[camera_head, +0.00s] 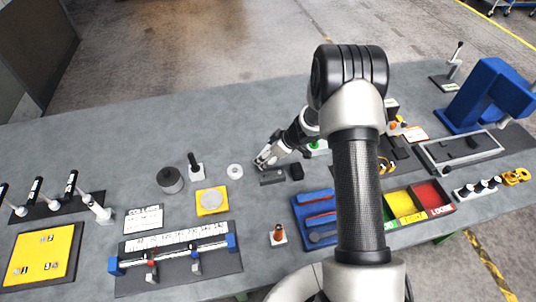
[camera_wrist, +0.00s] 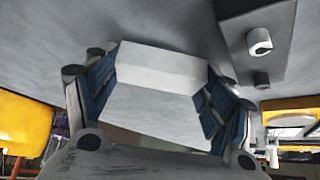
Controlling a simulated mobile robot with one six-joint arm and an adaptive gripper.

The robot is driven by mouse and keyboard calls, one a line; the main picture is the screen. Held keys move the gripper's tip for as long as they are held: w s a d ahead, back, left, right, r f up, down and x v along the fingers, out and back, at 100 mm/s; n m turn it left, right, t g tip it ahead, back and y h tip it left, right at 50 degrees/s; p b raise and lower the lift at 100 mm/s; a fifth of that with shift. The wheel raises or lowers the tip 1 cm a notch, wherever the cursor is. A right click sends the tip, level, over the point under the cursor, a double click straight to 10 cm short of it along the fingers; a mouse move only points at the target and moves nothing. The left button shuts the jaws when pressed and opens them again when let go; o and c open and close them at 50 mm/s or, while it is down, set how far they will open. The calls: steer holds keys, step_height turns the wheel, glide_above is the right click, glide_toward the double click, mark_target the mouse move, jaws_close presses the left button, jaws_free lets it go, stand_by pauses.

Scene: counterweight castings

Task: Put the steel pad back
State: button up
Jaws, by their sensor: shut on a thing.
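My gripper (camera_head: 266,160) is low over the middle of the grey bench in the body camera view. In the wrist view my gripper (camera_wrist: 158,85) has its blue-padded fingers on both sides of a pale grey block, which I take for the steel pad (camera_wrist: 155,95). The pad is held between the fingers and looks slightly tilted in that view. In the body camera view the pad cannot be made out clearly.
A white ring (camera_head: 234,171), a dark cylinder (camera_head: 170,181) and a yellow plate (camera_head: 203,209) with a grey disc lie left of my gripper. A blue tray (camera_head: 297,206) and coloured bins (camera_head: 403,207) stand right. A ruler fixture (camera_head: 178,240) is front left. The bench behind is clear.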

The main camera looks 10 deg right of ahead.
steer(key=o, duration=1.2)
steer(key=shift+f, duration=0.1)
steer(key=shift+o, duration=0.2)
